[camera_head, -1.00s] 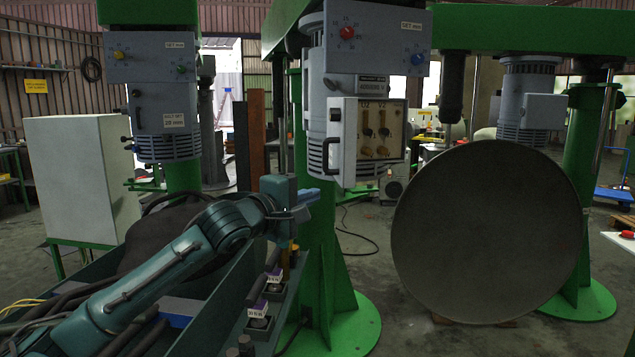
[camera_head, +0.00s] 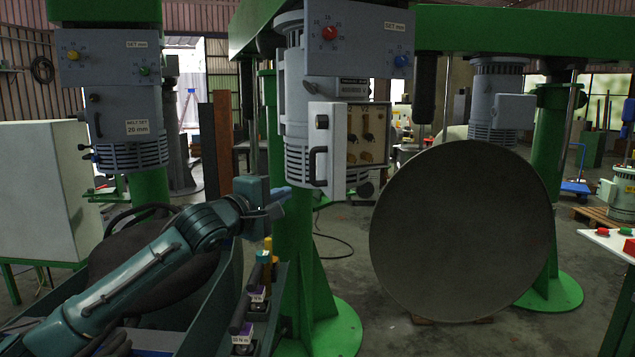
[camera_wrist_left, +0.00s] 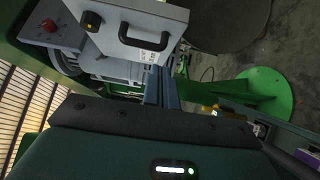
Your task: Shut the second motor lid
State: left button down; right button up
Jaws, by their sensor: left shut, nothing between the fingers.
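The second motor (camera_head: 294,75) is the grey one on the middle green stand. Its lid (camera_head: 324,182) stands swung open on the left side of the box, with a black handle and a knob on its face. The open box (camera_head: 367,135) shows brass-coloured valves inside. My left gripper (camera_head: 284,195) is shut and empty, below and left of the lid, apart from it in the head view. In the left wrist view, the fingers (camera_wrist_left: 161,88) point toward the lid (camera_wrist_left: 115,45); I cannot tell the exact gap. My right gripper is not in view.
The first motor (camera_head: 124,115), with its lid shut, is at left. A third motor (camera_head: 500,105) stands behind a large grey disc (camera_head: 460,230) at right. A white cabinet (camera_head: 40,190) is at far left.

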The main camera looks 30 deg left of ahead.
pick_arm(q)
jog(key=p, duration=0.3)
send_near(328, 183)
jog(key=w+a, duration=0.2)
jog(key=w, duration=0.1)
jog(key=shift+w+a+r, duration=0.1)
jog(key=shift+a+r, duration=0.3)
jog(key=shift+w+d+f, duration=0.15)
jog(key=shift+w+d, duration=0.7)
jog(key=shift+d, duration=0.1)
jog(key=shift+w+d+f+p, duration=0.1)
jog(key=shift+w+d+p, duration=0.2)
jog(key=shift+w+d, duration=0.1)
jog(key=shift+d, duration=0.1)
